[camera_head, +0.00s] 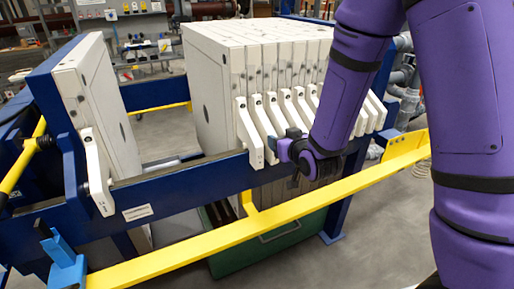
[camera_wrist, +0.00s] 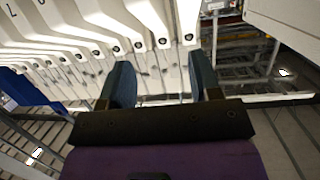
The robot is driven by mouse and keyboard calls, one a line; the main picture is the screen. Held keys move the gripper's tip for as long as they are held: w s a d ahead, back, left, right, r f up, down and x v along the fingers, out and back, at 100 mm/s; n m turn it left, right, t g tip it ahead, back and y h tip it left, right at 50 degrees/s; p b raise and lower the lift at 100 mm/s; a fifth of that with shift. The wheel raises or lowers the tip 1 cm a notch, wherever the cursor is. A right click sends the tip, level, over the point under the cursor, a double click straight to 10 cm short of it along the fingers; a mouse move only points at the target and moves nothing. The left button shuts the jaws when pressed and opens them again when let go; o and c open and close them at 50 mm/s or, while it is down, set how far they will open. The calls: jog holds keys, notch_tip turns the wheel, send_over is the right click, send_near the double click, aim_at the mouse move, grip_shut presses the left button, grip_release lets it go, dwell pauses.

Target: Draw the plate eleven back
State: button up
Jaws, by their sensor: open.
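White filter plates (camera_head: 212,85) stand packed upright on the right part of the press, each with a slanted white handle on the near side. No number eleven is readable, so I cannot tell which plate it is. The nearest handle of the pack (camera_head: 248,133) is at its left end. My gripper (camera_head: 284,145) is open, close beside the lower ends of the first handles. In the wrist view, its two dark fingers (camera_wrist: 161,68) point toward the row of handles; the end handle (camera_wrist: 186,22) shows near the right finger. Contact cannot be told.
One white plate (camera_head: 97,95) stands apart at the left against the blue end. A wide gap separates it from the pack. The blue side rail (camera_head: 180,186) runs below the handles. A yellow bar (camera_head: 190,245) crosses in front, above a green tray (camera_head: 270,240).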

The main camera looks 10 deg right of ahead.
aim_at(260, 151)
jog(key=s+a+f+n+t+y, duration=0.1)
jog(key=s+a+f+t+y, duration=0.15)
jog(key=f, duration=0.45)
jog(key=shift+h, duration=0.35)
jog(key=x, duration=1.1)
jog(key=shift+a, duration=0.15)
jog(key=shift+s, duration=0.1)
grip_shut()
